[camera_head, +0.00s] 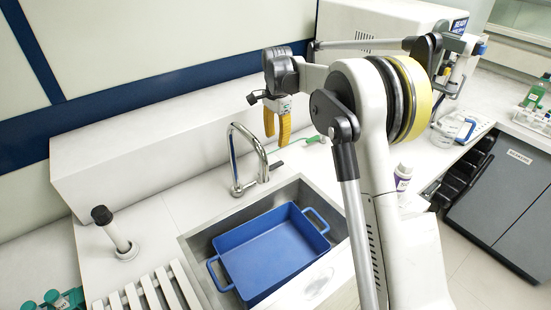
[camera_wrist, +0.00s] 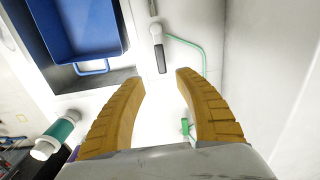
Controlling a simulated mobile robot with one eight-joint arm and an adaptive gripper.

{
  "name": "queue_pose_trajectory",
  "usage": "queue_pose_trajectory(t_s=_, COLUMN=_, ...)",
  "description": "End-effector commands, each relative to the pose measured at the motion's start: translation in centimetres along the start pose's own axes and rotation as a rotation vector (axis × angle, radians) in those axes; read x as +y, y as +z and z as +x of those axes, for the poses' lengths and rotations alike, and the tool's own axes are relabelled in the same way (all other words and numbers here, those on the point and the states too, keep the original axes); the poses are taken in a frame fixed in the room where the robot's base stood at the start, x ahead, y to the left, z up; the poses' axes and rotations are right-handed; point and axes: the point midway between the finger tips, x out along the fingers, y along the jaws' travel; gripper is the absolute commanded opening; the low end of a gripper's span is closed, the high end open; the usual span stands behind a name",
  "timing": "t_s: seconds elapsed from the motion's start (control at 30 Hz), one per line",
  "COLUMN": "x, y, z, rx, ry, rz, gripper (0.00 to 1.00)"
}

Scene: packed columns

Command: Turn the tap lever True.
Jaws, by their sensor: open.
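The chrome tap (camera_head: 236,160) rises in a curved spout behind the sink. Its lever, with a dark handle (camera_head: 276,166), is beside the spout base in the head view. In the wrist view the lever (camera_wrist: 160,55) points down from a pale round hub, just beyond the fingertips. My gripper (camera_head: 276,138) hangs with its yellow fingers pointing down above the counter near the tap. In the wrist view my gripper (camera_wrist: 157,80) is open with nothing between its fingers. The lever appears apart from both fingers; the exact height gap cannot be told.
A blue tub (camera_head: 270,255) sits in the steel sink (camera_head: 195,245). A green hose (camera_wrist: 190,44) runs beside the lever. A white bottle (camera_head: 403,178) stands right of the sink. A black-topped post (camera_head: 115,230) stands left. A white raised ledge (camera_head: 150,150) runs behind the tap.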

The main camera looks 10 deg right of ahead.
Motion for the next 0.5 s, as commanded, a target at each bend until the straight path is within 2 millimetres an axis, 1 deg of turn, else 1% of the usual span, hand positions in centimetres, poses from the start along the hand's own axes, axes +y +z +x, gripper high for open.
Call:
queue_pose_trajectory(t_s=0.03, x=-0.3, y=-0.1, z=0.4, rx=-0.002, ry=0.005, rz=0.011, gripper=0.40)
queue_pose_trajectory(t_s=0.17, x=-0.4, y=-0.2, z=1.6, rx=-0.005, ry=0.011, rz=0.022, gripper=0.40)
queue_pose_trajectory(t_s=0.23, x=-0.4, y=-0.2, z=2.6, rx=-0.004, ry=0.011, rz=0.022, gripper=0.40)
queue_pose_trajectory(t_s=0.5, x=-0.3, y=-0.1, z=8.0, rx=-0.004, ry=0.010, rz=0.020, gripper=0.40)
